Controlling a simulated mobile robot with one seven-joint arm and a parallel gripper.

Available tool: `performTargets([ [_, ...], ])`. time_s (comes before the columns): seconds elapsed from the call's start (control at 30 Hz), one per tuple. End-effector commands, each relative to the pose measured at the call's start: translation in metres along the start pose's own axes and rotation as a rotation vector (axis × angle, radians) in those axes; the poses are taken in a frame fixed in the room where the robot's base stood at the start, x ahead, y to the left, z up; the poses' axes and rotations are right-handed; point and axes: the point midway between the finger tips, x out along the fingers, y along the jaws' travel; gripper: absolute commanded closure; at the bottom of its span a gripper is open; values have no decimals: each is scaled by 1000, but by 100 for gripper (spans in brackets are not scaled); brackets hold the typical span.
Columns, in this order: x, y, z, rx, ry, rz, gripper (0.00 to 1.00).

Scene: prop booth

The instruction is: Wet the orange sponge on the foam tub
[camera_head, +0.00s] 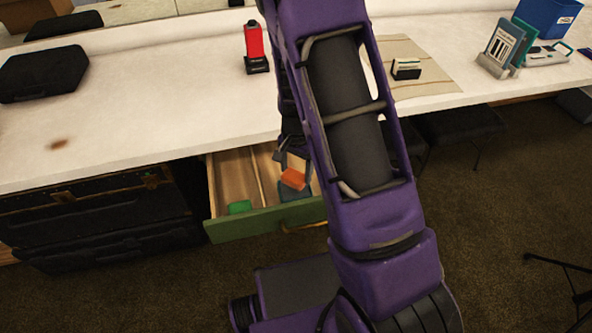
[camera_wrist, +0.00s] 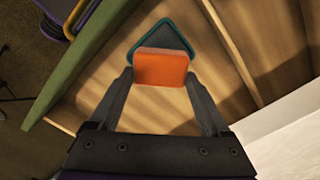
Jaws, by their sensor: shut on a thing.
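The orange sponge (camera_head: 293,179) is a small block held over the open drawer. In the wrist view the sponge (camera_wrist: 162,68) sits between the two fingertips of my gripper (camera_wrist: 160,77), which is shut on it. A dark teal-rimmed square thing, which looks like the foam tub (camera_wrist: 165,29), lies just beyond and partly behind the sponge. The tub (camera_head: 291,195) also shows in the head view, inside the drawer below the sponge. I cannot tell whether the sponge touches it. My gripper (camera_head: 291,171) points down into the drawer and is partly hidden by my arm.
The wooden drawer with a green front (camera_head: 262,222) is pulled out under the white counter (camera_head: 150,110). A red bottle-like thing (camera_head: 254,42) and a black case (camera_head: 42,72) are on the counter.

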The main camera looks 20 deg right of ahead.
Motion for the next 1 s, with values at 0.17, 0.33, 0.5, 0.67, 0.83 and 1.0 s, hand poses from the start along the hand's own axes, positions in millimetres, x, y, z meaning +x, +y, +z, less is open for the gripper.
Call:
performTargets([
  [0.17,-18,0,0,0,0,0,63],
  [0.33,-32,0,0,0,0,1,63],
  [0.5,-42,0,0,0,0,1,63],
  [0.67,-42,0,0,0,-1,1,63],
  [0.83,-41,0,0,0,0,1,63],
  [1.0,-41,0,0,0,0,1,63],
])
